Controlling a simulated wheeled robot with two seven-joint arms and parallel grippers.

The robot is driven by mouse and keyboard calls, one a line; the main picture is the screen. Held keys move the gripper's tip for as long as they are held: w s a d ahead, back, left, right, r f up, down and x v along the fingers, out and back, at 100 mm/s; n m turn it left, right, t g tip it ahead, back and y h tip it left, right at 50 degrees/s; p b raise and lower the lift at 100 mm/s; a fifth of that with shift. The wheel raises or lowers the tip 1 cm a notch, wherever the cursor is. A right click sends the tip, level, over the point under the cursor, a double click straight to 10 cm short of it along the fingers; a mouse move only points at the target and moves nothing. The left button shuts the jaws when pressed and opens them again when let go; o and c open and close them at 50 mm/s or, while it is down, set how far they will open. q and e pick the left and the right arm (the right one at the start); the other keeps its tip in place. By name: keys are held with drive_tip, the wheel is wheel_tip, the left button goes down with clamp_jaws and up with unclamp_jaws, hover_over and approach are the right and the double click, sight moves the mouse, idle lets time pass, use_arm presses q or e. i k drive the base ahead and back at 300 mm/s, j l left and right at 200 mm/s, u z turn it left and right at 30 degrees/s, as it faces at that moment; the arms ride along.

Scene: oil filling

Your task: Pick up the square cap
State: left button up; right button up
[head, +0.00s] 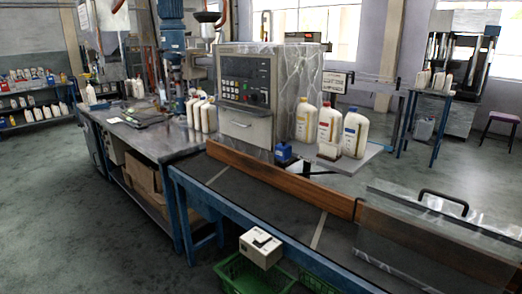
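I cannot make out a square cap for certain in the head view. A small blue object (284,153) stands by the wooden rail, below the control panel; at this size I cannot tell if it is a cap or a small container. Neither of my grippers is in view.
A dark conveyor (270,198) with a wooden rail (285,185) crosses the front. A clear cover (440,220) with a black handle is at right. A pale box (260,248) hangs at the front edge, above green crates (255,277). A metal workbench (150,138) stands left.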

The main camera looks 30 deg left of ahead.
sight(283, 151)
drive_tip(key=u, duration=0.85)
drive_tip(key=i+j, duration=0.55)
